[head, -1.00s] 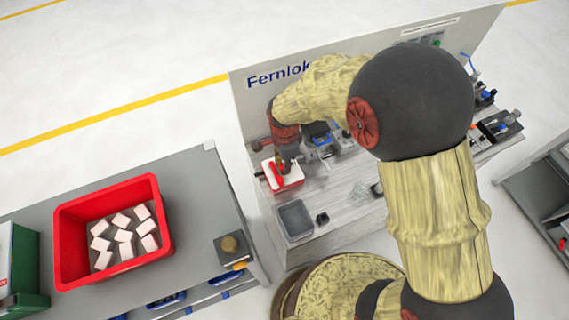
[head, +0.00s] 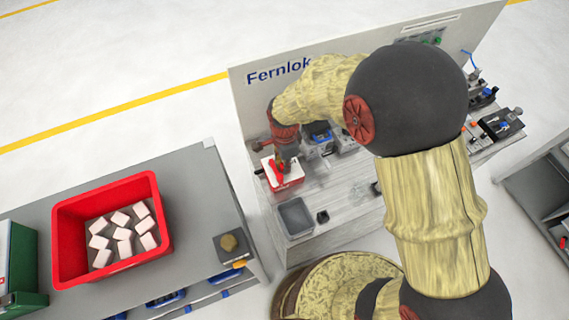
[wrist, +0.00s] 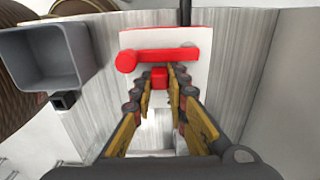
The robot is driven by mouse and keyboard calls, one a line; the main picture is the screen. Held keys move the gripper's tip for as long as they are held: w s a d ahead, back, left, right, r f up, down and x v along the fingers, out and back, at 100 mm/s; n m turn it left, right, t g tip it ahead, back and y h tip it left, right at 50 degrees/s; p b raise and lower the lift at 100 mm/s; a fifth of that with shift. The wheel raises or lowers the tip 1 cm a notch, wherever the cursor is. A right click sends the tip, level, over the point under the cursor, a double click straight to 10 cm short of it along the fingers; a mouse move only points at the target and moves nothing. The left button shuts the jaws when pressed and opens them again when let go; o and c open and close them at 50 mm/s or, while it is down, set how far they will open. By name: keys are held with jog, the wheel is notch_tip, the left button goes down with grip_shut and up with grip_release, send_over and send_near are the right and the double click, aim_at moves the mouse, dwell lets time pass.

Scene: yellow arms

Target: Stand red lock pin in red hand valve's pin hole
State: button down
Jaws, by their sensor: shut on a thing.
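The red hand valve (wrist: 165,57) shows in the wrist view as a red lever with a round knob at its left end, lying across a white plate (wrist: 190,40). In the head view the valve (head: 279,172) sits on a white-topped red block, partly covered by my gripper. My gripper (wrist: 160,82) is shut on the red lock pin (wrist: 159,74), whose square red end shows between the fingertips, just on the near side of the lever. The pin hole is hidden, so I cannot tell whether the pin touches it.
A grey open bin (head: 296,218) and a small black part (head: 322,217) stand on the bench near the valve. Blue-topped equipment (head: 320,133) stands close to the right. A red crate (head: 66,240) of pale blocks is on the left table.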

jog(key=c, duration=1.8)
grip_release()
jog(key=shift+o, duration=0.7)
notch_tip(320, 180, up, 9)
jog(key=p, duration=0.6)
jog(key=shift+r, duration=0.1)
